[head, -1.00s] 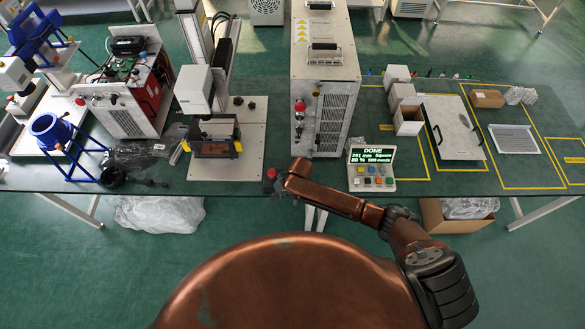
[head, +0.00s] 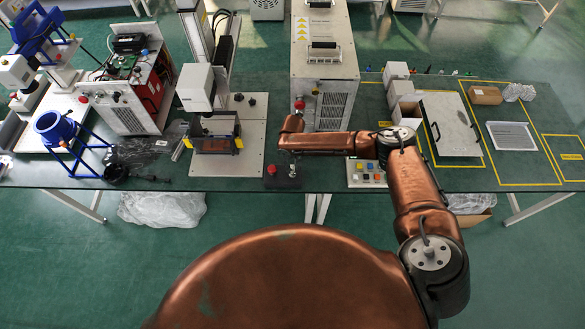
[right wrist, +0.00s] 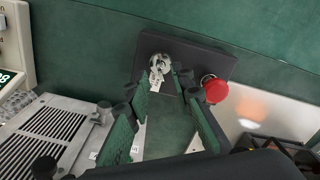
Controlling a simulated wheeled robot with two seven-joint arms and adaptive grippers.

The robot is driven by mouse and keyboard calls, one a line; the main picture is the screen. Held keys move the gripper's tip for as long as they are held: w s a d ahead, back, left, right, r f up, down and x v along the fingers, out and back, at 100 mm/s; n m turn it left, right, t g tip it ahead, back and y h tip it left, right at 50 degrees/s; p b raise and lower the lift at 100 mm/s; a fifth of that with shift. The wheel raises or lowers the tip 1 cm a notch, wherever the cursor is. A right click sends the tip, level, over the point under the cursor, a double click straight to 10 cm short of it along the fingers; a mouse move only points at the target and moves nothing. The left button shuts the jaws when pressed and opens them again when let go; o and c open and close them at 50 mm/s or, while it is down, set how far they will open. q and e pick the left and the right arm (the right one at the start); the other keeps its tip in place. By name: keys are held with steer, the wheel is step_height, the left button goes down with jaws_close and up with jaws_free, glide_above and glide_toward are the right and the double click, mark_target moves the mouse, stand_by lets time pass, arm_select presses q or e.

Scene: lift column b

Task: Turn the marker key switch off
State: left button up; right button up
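The marker key switch (right wrist: 159,64) is a silver round lock with a key and a small white tag, on a dark box (right wrist: 195,57) in the right wrist view. A red mushroom button (right wrist: 215,89) sits beside it; it also shows in the head view (head: 271,169). My right gripper (right wrist: 163,83) is open, its green-lined fingertips pointing at the key, one on either side of its near end. I cannot tell whether they touch it. In the head view my right gripper (head: 292,163) is small and mostly hidden under my wrist. My left gripper is not in view.
A tall grey cabinet (head: 325,55) stands just behind my right wrist. A button panel (head: 367,180) is partly covered by my right forearm. A marking machine (head: 214,140) on a pale plate stands left of the dark box. White boxes and a grey panel (head: 450,125) lie to the right.

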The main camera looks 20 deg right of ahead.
mark_target(292, 172)
steer(key=shift+f, duration=1.15)
jaws_close()
